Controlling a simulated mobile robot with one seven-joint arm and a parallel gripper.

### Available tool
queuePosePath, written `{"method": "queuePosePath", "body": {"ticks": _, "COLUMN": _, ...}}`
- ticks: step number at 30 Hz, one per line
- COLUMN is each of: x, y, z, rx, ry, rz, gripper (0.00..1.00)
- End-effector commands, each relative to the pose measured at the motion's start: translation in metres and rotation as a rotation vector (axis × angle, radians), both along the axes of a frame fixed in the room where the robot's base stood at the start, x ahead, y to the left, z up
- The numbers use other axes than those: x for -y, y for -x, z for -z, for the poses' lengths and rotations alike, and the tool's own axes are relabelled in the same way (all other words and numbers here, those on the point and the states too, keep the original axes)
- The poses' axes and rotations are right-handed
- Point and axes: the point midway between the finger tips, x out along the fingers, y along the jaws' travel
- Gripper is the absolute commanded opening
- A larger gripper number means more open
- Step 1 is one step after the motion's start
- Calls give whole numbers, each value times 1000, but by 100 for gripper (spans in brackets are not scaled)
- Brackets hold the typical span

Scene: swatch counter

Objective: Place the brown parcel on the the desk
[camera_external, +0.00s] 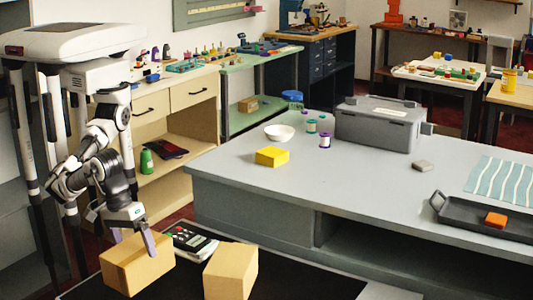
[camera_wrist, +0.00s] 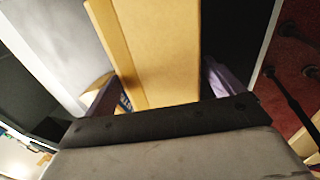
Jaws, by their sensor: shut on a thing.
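A brown parcel (camera_external: 137,264), box-shaped, is at the lower left of the external view, at the black surface (camera_external: 305,280). My gripper (camera_external: 132,243) points down over it, with its purple fingers on either side. In the wrist view the parcel (camera_wrist: 158,50) fills the space between the fingers (camera_wrist: 165,92), and the jaws are shut on it. I cannot tell whether its underside touches the black surface. A second, similar brown box (camera_external: 230,271) stands just to the right. The large grey desk (camera_external: 375,190) lies beyond, to the right.
A calculator-like device (camera_external: 190,241) lies behind the boxes. On the desk are a yellow block (camera_external: 272,157), white bowl (camera_external: 279,132), small jars (camera_external: 325,140), grey case (camera_external: 380,124), grey block (camera_external: 422,166), striped cloth (camera_external: 502,184) and dark tray (camera_external: 470,222). The desk's middle front is clear.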

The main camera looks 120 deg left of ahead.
Motion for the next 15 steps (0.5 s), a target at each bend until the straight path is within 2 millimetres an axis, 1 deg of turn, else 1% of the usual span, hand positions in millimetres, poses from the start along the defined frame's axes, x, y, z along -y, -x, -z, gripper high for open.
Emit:
{"method": "queuePosePath", "body": {"ticks": 4, "x": -1, "y": 0, "z": 13, "rx": 0, "ry": -2, "rz": -1, "gripper": 51}}
{"method": "queuePosePath", "body": {"ticks": 9, "x": 0, "y": 0, "z": 38, "rx": 1, "ry": -1, "rz": 0, "gripper": 51}}
{"method": "queuePosePath", "body": {"ticks": 15, "x": 0, "y": 0, "z": 41, "rx": 2, "ry": 0, "rz": -1, "gripper": 51}}
